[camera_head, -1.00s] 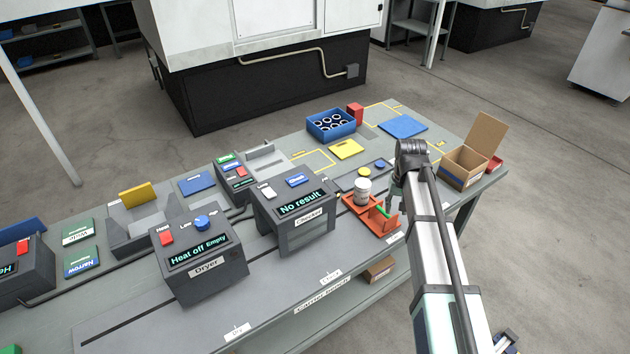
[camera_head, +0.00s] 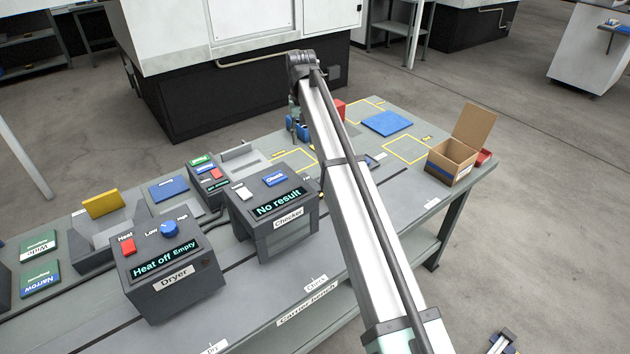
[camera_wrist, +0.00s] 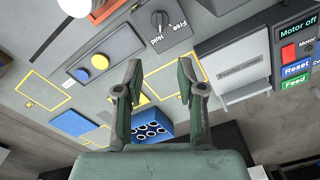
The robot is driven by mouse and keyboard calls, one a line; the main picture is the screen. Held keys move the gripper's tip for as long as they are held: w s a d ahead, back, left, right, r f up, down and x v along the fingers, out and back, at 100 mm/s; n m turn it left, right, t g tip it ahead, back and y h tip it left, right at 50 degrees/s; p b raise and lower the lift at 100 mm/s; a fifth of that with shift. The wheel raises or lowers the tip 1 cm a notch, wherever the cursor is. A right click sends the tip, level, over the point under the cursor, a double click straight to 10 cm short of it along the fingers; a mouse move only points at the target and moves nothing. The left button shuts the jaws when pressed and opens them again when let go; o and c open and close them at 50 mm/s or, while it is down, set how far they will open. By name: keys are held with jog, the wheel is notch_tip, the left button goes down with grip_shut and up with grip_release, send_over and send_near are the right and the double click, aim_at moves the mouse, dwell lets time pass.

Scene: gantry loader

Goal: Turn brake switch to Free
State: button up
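The brake switch is a dark rotary knob (camera_wrist: 160,20) on a grey plate with the labels Free and Hold, at the top centre of the wrist view. I cannot clearly tell which label the knob points to. In the head view the switch is hidden behind the checker and my arm. My gripper (camera_wrist: 158,78) is open and empty. Its two green-grey fingers stand apart, below the knob in the wrist view and not touching it. In the head view my gripper (camera_head: 300,126) hangs over the far part of the bench, partly hidden by my arm.
A blue crate (camera_wrist: 150,131) shows past the fingers. A motor panel (camera_wrist: 294,55) stands right. The checker (camera_head: 270,222) and dryer (camera_head: 170,275) line the bench.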

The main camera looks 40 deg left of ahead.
notch_tip(320, 180, down, 17)
jog(key=p, duration=0.4)
grip_shut()
